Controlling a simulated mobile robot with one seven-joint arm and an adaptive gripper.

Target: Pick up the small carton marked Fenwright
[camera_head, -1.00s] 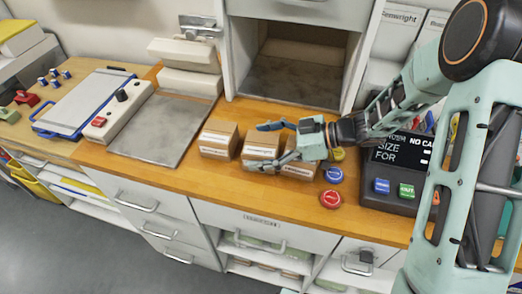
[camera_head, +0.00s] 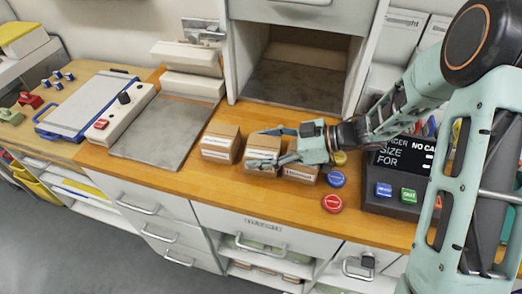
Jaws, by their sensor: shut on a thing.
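Three small brown cartons with white labels stand in a row on the wooden counter: a left one (camera_head: 221,143), a middle one (camera_head: 262,148) and a right one (camera_head: 301,174). Their labels are too small to read with certainty, so I cannot tell which is marked Fenwright. My gripper (camera_head: 272,146) reaches in from the right, above the right carton and partly hiding it. Its fingers are shut on the middle carton, one at the back and one across the front. The middle carton appears to be still on the counter.
An open cubby (camera_head: 298,85) lies behind the cartons. Blue (camera_head: 335,179) and red (camera_head: 332,203) round discs lie to the right, before a dark display box (camera_head: 395,205). A grey plate (camera_head: 160,130) lies left. Bare wood runs along the counter's front edge.

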